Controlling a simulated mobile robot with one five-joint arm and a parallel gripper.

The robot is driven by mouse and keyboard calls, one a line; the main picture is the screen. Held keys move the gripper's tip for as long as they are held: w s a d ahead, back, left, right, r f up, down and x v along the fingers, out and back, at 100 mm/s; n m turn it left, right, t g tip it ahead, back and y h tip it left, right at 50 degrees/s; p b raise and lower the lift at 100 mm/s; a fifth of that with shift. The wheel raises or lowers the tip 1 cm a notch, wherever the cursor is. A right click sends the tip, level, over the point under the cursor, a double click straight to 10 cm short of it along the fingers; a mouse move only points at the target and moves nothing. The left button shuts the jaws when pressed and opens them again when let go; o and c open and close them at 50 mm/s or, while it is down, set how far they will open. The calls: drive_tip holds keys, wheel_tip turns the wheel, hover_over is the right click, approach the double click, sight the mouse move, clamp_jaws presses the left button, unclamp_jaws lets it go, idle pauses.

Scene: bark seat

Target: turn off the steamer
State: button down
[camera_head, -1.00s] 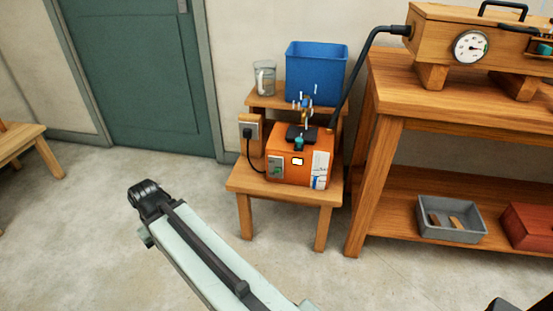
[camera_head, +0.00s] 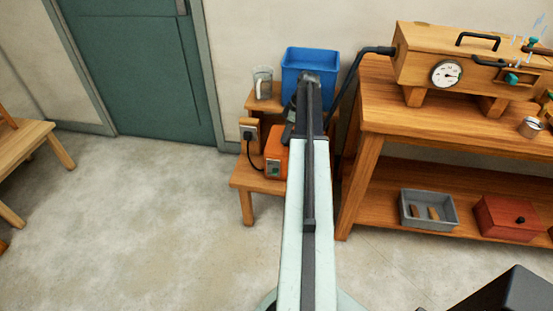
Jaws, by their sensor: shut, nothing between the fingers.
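The steamer is an orange box (camera_head: 278,151) on the low wooden stool, left of the workbench. My raised arm covers most of its front and right side. Its left front edge shows, with a small grey-green switch panel (camera_head: 273,168); the switch position is too small to tell. A black hose (camera_head: 350,80) leads up to the wooden steam box (camera_head: 440,62) with a round gauge (camera_head: 447,73). My arm rises in front of the steamer, and its dark upper joint overlaps the blue tank. My gripper's fingers are not visible.
A blue tank (camera_head: 298,58) and a glass jug (camera_head: 263,83) stand on the stool's upper step. The workbench (camera_head: 375,112) stands close on the right.

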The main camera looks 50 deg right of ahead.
sight(273, 171)
drive_tip(key=b+x, duration=0.8)
drive_tip(key=x, duration=0.1)
drive_tip(key=s+b+x, duration=0.1)
drive_tip(key=b+x, duration=0.3)
drive_tip(key=shift+a+f+b, duration=0.15)
drive_tip(key=shift+f+b, duration=0.1)
drive_tip(key=shift+b, duration=0.05)
drive_tip(key=shift+s+a+f+b, duration=0.15)
drive_tip(key=shift+a+f+b, duration=0.05)
drive_tip(key=shift+f+b, duration=0.1)
drive_tip(key=shift+r, duration=0.1)
